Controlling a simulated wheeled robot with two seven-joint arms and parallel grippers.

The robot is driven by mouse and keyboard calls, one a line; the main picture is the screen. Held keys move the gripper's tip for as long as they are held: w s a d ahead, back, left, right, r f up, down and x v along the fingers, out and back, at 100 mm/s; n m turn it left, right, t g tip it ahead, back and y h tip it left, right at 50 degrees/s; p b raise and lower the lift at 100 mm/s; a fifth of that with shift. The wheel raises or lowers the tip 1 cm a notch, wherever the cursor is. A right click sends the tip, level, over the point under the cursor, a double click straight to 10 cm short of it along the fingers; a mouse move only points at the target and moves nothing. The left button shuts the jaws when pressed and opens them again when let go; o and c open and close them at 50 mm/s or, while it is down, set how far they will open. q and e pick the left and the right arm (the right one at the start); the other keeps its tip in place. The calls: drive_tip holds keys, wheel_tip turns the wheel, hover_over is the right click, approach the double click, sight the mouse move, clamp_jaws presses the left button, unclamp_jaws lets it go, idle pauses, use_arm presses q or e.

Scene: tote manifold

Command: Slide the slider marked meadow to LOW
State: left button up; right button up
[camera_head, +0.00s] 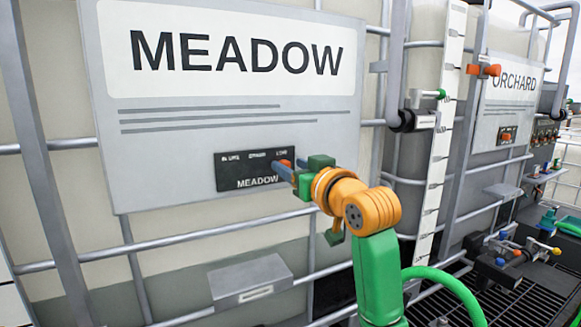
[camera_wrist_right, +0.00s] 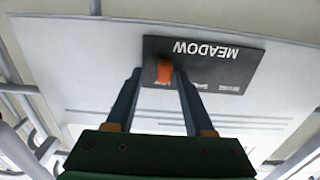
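The MEADOW slider panel (camera_head: 232,172) is a small black plate on the large grey MEADOW sign. It also shows upside down in the right wrist view (camera_wrist_right: 215,68). Its orange slider knob (camera_head: 287,163) is at the panel's right end in the head view; it also shows in the wrist view (camera_wrist_right: 164,72). The small position labels are too blurred to read surely. My right gripper (camera_head: 284,170) is open, with its two blue-grey fingers (camera_wrist_right: 157,76) on either side of the knob. The right-hand finger in the wrist view looks close to the knob; contact is unclear. My left gripper is out of view.
The MEADOW sign (camera_head: 105,100) hangs on a tote's metal cage. A grey box (camera_head: 250,278) sticks out below it. Valve handles, pipes and an ORCHARD sign (camera_head: 505,85) with its own small panel stand to the right. Free space lies before the sign's lower left.

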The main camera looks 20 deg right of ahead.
drive_tip(key=shift+d, duration=0.1)
drive_tip(key=shift+s+f, duration=0.1)
drive_tip(key=shift+s, duration=0.05)
drive_tip(key=s+b, duration=0.4)
drive_tip(key=s, duration=0.3)
drive_tip(key=shift+d, duration=0.15)
drive_tip(key=shift+w, duration=0.15)
